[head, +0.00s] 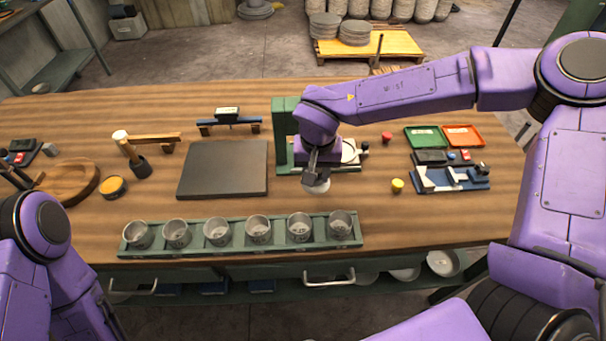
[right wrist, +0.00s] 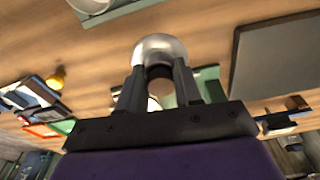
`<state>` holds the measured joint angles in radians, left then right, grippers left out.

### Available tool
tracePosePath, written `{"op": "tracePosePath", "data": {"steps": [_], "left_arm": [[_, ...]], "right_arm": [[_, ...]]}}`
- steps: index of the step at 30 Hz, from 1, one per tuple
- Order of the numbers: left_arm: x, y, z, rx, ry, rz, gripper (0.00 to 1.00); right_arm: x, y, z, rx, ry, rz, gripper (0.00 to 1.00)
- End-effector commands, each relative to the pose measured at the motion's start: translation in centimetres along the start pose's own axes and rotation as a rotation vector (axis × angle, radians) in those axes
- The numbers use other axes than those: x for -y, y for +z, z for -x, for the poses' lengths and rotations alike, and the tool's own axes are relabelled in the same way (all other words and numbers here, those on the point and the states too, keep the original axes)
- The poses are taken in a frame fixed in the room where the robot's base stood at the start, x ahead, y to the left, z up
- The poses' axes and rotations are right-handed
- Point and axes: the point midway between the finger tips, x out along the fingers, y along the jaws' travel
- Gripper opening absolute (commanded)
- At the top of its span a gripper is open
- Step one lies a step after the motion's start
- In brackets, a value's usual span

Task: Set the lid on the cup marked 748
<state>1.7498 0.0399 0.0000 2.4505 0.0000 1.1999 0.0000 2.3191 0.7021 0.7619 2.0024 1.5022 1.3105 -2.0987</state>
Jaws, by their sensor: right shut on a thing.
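My right gripper (head: 312,170) is shut on a pale metallic round lid (head: 317,187) and holds it above the table, behind the right end of the cup rack. In the right wrist view the lid (right wrist: 160,46) sits between the fingertips (right wrist: 158,72). Several grey metal cups stand upright in a row in a long green rack (head: 240,247). The rightmost cup (head: 340,223) is nearest the lid, and the lid is apart from it. I cannot read the cups' markings, so I cannot tell which is 748. My left gripper is out of view.
A dark flat slab (head: 223,170) lies behind the rack. A green press-like device (head: 285,125) stands behind my right gripper. A yellow piece (head: 397,185) and a blue tool tray (head: 450,180) are to the right. A round wooden board (head: 70,181) lies left.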

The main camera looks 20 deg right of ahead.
Motion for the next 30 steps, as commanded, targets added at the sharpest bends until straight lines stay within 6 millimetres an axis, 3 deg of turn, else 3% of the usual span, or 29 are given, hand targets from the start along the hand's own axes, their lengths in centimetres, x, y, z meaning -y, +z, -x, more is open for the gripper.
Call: {"op": "tracePosePath", "data": {"steps": [30], "left_arm": [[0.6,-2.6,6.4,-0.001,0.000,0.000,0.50]], "right_arm": [[3.4,7.2,7.7,0.006,0.313,-2.577,0.22]]}}
